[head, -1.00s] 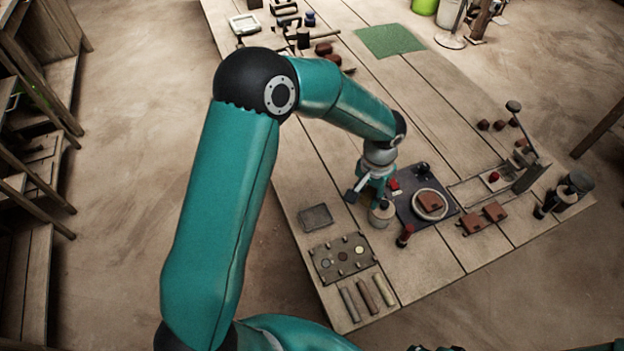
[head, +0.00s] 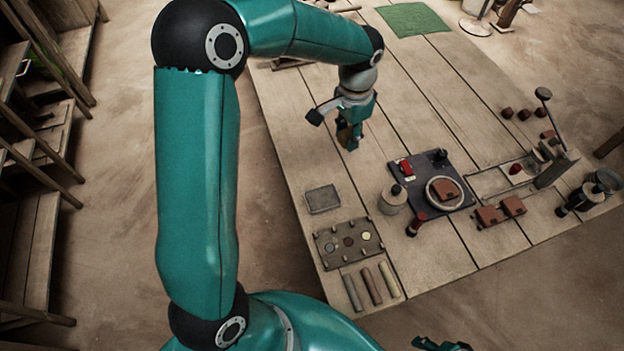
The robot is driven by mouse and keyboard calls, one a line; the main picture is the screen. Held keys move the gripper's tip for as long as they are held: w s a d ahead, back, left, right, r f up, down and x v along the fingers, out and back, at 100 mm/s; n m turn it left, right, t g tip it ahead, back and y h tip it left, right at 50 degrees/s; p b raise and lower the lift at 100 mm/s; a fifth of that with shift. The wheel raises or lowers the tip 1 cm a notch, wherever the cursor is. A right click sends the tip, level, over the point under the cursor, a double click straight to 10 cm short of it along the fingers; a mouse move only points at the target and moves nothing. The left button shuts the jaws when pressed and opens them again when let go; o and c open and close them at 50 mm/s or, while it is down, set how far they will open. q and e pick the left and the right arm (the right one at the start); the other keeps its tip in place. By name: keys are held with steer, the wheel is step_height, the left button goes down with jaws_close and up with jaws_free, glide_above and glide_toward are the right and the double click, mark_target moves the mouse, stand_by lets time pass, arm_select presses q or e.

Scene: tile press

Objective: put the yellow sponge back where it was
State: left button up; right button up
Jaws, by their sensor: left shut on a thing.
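My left gripper (head: 350,128) hangs over the left part of the wooden table, beyond the small grey tray (head: 322,199). It is shut on a small dull yellow-brown thing, the yellow sponge (head: 343,131) as far as I can tell. The fingers hide most of it, and its height above the planks is hard to judge. The grey tray looks empty. A part of my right gripper (head: 441,344) shows at the bottom edge; its jaws cannot be made out.
A dark board (head: 429,204) carries a round ring with a brown block (head: 446,190). A pale bottle (head: 393,200) stands at its left. A holed rack (head: 347,243) and several sticks lie near the front edge. A lever press (head: 551,150) is at right. Planks around the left gripper are clear.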

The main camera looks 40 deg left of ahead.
arm_select(q)
steer(key=s+a+r+m+b, duration=0.3)
steer(key=s+a, duration=0.1)
steer(key=a, duration=0.3)
glide_toward(311, 175)
step_height(311, 175, down, 7)
steer(key=shift+a+f, duration=0.1)
arm_select(e)
step_height(311, 175, down, 4)
steer(key=shift+f, duration=0.2)
steer(key=shift+f, duration=0.1)
arm_select(q)
steer(key=o, duration=1.1)
